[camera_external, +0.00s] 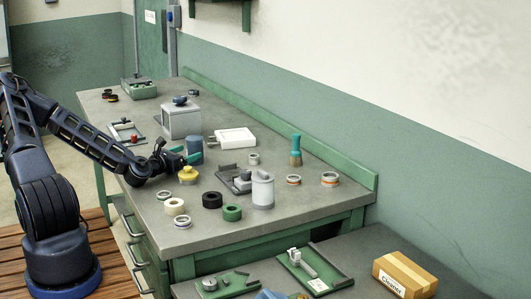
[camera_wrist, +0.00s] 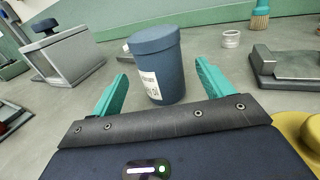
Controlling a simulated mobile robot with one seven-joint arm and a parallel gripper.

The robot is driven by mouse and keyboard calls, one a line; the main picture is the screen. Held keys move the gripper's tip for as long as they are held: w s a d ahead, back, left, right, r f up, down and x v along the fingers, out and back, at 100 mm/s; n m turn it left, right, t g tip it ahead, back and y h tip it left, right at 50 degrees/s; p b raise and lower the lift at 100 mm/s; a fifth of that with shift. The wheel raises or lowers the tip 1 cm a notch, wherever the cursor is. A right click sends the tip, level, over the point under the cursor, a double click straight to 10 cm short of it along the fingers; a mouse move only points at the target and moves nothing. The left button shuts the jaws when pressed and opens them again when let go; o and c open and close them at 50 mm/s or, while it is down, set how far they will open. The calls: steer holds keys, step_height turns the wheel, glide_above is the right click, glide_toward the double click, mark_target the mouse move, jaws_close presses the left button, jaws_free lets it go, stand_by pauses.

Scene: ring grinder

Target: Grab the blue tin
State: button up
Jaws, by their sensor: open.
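The blue tin (camera_wrist: 158,62) stands upright on the workbench, with a lid and a white label on its side. In the external view the blue tin (camera_external: 195,146) is just beyond the end of my arm, behind a yellow object. My gripper (camera_wrist: 158,80) is open, its two teal fingers spread on either side of the tin's near side in the wrist view. The gripper (camera_external: 184,156) also shows in the external view, partly hidden. I cannot tell whether a finger touches the tin.
A yellow object (camera_external: 188,174) stands close to my gripper's right. A grey box-like device (camera_external: 181,120) stands behind the tin, and a white box (camera_external: 235,137) lies to its right. Several rings and a grey canister (camera_external: 262,190) occupy the bench's front right.

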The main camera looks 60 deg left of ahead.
mark_target(195, 147)
steer(key=shift+x, duration=3)
steer(key=c, duration=1.2)
steer(key=shift+o, duration=0.2)
steer(key=shift+r, duration=0.2)
